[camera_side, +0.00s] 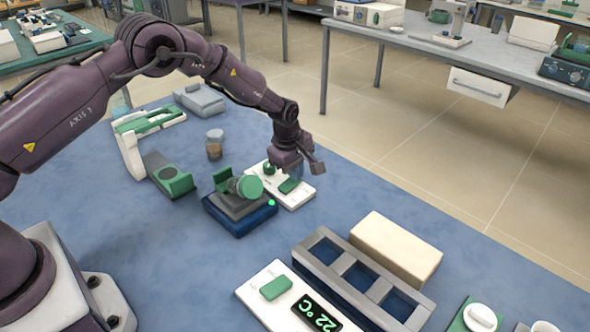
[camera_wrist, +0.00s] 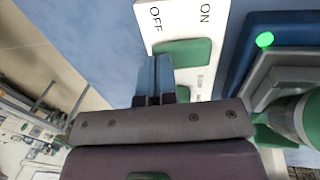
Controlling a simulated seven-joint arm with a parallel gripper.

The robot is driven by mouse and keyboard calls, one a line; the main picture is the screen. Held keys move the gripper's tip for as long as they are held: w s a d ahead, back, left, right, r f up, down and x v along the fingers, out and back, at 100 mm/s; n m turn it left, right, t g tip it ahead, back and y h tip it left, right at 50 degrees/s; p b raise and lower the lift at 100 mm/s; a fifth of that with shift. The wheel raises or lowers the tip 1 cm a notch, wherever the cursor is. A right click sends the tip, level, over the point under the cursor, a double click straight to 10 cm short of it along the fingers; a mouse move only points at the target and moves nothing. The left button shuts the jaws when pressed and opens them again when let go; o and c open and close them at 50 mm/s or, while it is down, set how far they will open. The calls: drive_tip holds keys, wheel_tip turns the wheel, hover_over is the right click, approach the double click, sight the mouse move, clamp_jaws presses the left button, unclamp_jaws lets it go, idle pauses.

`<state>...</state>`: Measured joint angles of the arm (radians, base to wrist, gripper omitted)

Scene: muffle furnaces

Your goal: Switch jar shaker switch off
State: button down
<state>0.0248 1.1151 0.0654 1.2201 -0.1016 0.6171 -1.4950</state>
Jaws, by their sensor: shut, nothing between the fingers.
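The jar shaker (camera_side: 240,214) is a dark blue base with a grey cradle holding a jar with a green lid (camera_side: 246,186). Its small green light (camera_wrist: 264,39) is lit. Beside it lies a white switch panel (camera_side: 301,196) with a green rocker switch (camera_wrist: 190,50). The panel is marked OFF and ON, and the fingertips are at the OFF end. My gripper (camera_wrist: 155,62) is shut and empty, pointing down at the panel and partly covering the rocker's edge. I cannot tell whether the fingertips touch the rocker. In the side view, my wrist hides part of the panel.
In front stand a grey rack with square wells (camera_side: 330,277), a beige box (camera_side: 396,248) and another white panel (camera_side: 262,312) with a green switch and a 22 °C display. A small jar (camera_side: 214,149) stands behind the shaker. Blue tabletop is clear left of the front panel.

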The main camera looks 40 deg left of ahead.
drive_tip(key=shift+w+f, duration=0.65)
drive_tip(key=shift+f, duration=0.35)
drive_tip(key=w+r, duration=0.3)
drive_tip(key=r, duration=1.2)
drive_tip(key=shift+w, duration=0.25)
